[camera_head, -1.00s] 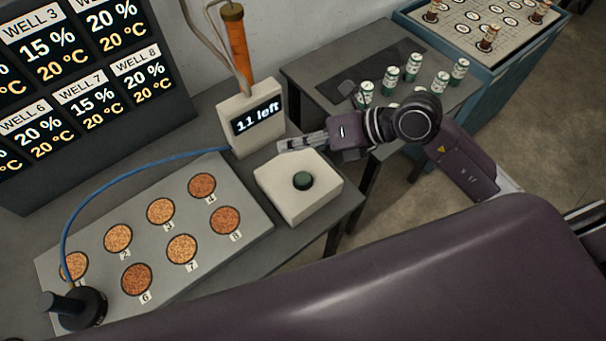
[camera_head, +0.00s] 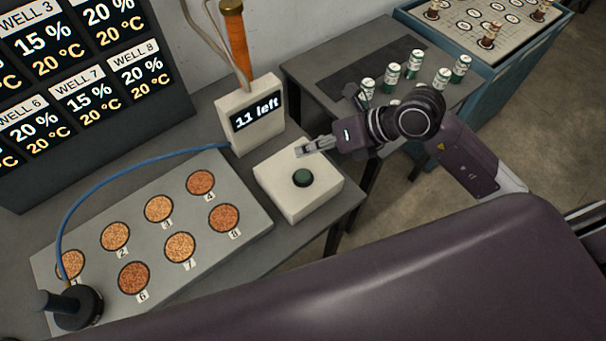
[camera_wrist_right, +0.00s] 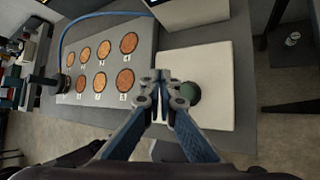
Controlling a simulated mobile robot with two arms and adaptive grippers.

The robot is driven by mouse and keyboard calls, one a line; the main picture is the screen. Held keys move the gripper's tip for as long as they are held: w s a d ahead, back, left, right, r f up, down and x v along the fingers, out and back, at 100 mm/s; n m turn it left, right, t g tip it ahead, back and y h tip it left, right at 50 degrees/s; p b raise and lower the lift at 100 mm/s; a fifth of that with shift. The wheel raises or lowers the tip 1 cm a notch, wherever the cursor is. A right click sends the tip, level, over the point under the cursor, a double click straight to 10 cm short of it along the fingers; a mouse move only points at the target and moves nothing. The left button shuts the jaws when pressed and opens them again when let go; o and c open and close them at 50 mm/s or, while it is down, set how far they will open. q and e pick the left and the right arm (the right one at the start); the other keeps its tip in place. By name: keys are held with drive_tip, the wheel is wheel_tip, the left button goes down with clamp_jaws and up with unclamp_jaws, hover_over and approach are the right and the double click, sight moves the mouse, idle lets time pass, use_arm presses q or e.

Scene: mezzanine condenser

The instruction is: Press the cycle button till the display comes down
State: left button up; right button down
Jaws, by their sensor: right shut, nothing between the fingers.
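The cycle button, a dark green round knob (camera_head: 303,178), stands on top of a white box (camera_head: 318,197) at the table's right end. The display (camera_head: 257,118) on a white housing behind it reads "11 left". My right gripper (camera_head: 301,151) is shut and empty, with its tips over the back part of the box, behind the button. In the right wrist view the shut fingertips (camera_wrist_right: 168,80) appear beside the green button (camera_wrist_right: 190,92), partly overlapping it. I cannot tell whether they touch it. My left gripper is not in view.
A grey plate (camera_head: 210,252) with several numbered grain wells lies left of the box. A black knob-topped piece (camera_head: 75,308) with a blue cable sits at its corner. A side table (camera_head: 335,62) holds several small cans. A large well board (camera_head: 150,118) stands at the back left.

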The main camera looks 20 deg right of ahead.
sight(298, 172)
wheel_tip(298, 172, down, 7)
drive_tip(key=b, duration=0.4)
drive_tip(key=shift+r, duration=0.15)
idle(1.0)
drive_tip(key=shift+f+b, duration=0.4)
drive_tip(key=shift+b, duration=0.2)
drive_tip(key=shift+f+b, duration=0.5)
drive_tip(key=shift+f, duration=0.15)
idle(0.5)
drive_tip(key=shift+r, duration=0.1)
drive_tip(key=shift+r+p, duration=0.85)
drive_tip(key=shift+r, duration=0.15)
wheel_tip(298, 172, up, 5)
drive_tip(key=p, duration=0.3)
drive_tip(key=shift+p, duration=0.4)
